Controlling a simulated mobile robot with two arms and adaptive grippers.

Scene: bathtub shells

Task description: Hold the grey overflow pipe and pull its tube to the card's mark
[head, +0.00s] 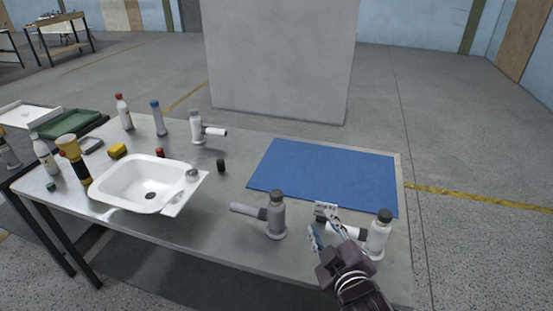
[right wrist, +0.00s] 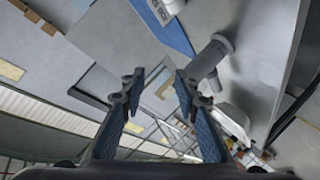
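The grey overflow pipe (head: 276,214) stands upright near the table's front in the head view, with a dark cap and its side tube (head: 246,209) pointing left. A small card (head: 326,210) with dark print stands just right of it. My right gripper (head: 326,236) is open and empty, between the grey pipe and a white capped pipe (head: 377,236). In the right wrist view its fingers (right wrist: 157,88) are apart with nothing between them. A printed card (right wrist: 158,18) and a light grey pipe part (right wrist: 209,58) lie beyond the fingertips; which pipe it belongs to is unclear. My left gripper is not in view.
A blue mat (head: 325,174) lies behind the card. Another white pipe (head: 197,129) stands at the back. The table centre is mostly clear.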

